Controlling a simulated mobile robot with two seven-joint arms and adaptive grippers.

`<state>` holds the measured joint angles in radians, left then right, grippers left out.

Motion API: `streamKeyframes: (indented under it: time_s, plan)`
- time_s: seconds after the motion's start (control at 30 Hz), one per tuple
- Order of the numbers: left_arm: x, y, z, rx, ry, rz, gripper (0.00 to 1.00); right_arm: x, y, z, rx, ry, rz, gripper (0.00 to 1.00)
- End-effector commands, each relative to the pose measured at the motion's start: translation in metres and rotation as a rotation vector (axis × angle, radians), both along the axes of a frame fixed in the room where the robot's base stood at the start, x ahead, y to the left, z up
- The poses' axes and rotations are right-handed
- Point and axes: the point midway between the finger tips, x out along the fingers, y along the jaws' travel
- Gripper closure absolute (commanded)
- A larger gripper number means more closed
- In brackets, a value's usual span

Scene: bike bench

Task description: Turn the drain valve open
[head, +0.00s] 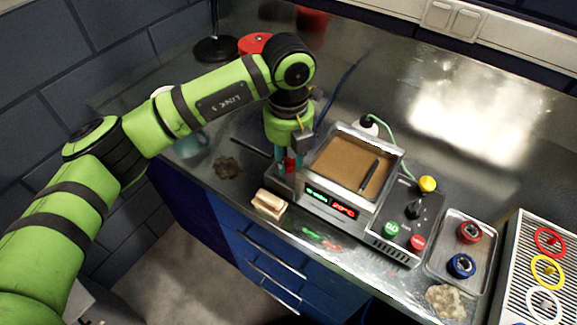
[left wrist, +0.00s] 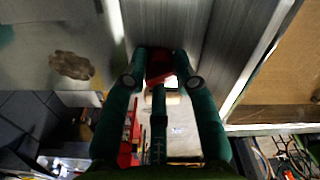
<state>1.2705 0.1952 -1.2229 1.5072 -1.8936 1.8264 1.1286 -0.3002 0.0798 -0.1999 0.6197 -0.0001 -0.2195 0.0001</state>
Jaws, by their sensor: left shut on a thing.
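The drain valve's red handle (head: 290,164) is at the left side of a metal bath unit (head: 335,208) in the head view. My left gripper (head: 286,162) points down over it, with its green fingers on either side. My right gripper is not in view.
A wooden block (head: 269,204) lies close in front of the valve. A control box (head: 408,215) with buttons and a small tray (head: 440,262) with red and blue parts stand to the right. A teal mug (head: 190,143) is at the left.

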Motion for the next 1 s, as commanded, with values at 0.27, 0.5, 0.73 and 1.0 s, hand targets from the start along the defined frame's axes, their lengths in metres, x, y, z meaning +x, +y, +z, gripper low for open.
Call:
streamKeyframes:
  time_s: [0.27, 0.5, 0.73, 1.0]
  plan:
    - [0.0, 0.0, -0.004, 0.002, -0.002, -0.191, 1.0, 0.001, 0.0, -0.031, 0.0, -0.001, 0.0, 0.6]
    - [0.0, 0.0, -0.002, 0.001, 0.0, -0.284, 1.0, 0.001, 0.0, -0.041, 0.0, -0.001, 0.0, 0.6]
    - [0.0, 0.0, 0.0, 0.0, 0.001, -0.316, 1.0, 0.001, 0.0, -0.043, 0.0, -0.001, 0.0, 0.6]
    - [0.0, 0.0, 0.0, 0.0, 0.001, -0.318, 1.0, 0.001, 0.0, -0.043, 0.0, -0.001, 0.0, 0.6]
